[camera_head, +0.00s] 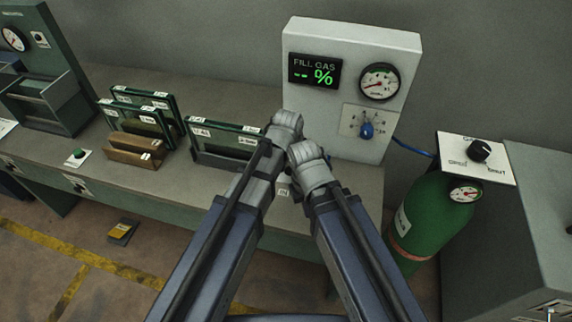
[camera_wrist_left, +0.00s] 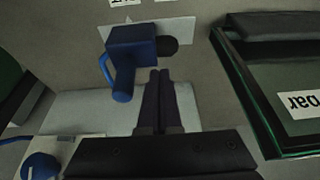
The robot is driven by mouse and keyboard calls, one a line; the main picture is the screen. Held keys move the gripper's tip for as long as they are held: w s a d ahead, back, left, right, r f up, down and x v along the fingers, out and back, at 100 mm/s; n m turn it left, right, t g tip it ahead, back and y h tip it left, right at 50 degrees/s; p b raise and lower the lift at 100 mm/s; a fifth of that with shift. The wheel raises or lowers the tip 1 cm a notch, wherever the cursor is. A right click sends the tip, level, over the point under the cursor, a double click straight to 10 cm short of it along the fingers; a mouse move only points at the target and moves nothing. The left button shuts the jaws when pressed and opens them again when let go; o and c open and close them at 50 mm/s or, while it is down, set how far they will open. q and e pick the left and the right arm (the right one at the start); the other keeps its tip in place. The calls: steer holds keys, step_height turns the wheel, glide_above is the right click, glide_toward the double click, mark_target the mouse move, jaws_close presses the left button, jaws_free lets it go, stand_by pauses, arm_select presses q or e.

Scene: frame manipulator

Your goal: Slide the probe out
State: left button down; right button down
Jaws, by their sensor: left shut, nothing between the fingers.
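The probe (camera_wrist_left: 132,48) is a dark blue block with a blue hose-like loop and a black round end, seen in the left wrist view against a pale plate (camera_wrist_left: 185,32). My left gripper (camera_wrist_left: 159,72) is shut and empty, with its fingertips just below the black end in the picture; I cannot tell whether they touch. In the head view both my arms reach to the front of the gas fill unit (camera_head: 335,55), and their wrists hide the probe and both grippers' fingers. A glazed frame (camera_head: 222,158) stands left of the wrists, partly hidden; it also shows in the left wrist view (camera_wrist_left: 270,75).
The unit carries a "-- %" display (camera_head: 315,72), a gauge (camera_head: 379,82) and a blue knob (camera_head: 367,130). More frames (camera_head: 135,118) stand on the bench (camera_head: 195,185) at left. A green gas cylinder (camera_head: 430,215) with a control box (camera_head: 475,157) stands right.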

arm_select(q)
steer(key=shift+w+a, duration=0.2)
steer(key=shift+a, duration=0.55)
arm_select(e)
steer(key=shift+w+a, duration=0.1)
steer(key=shift+a, duration=0.05)
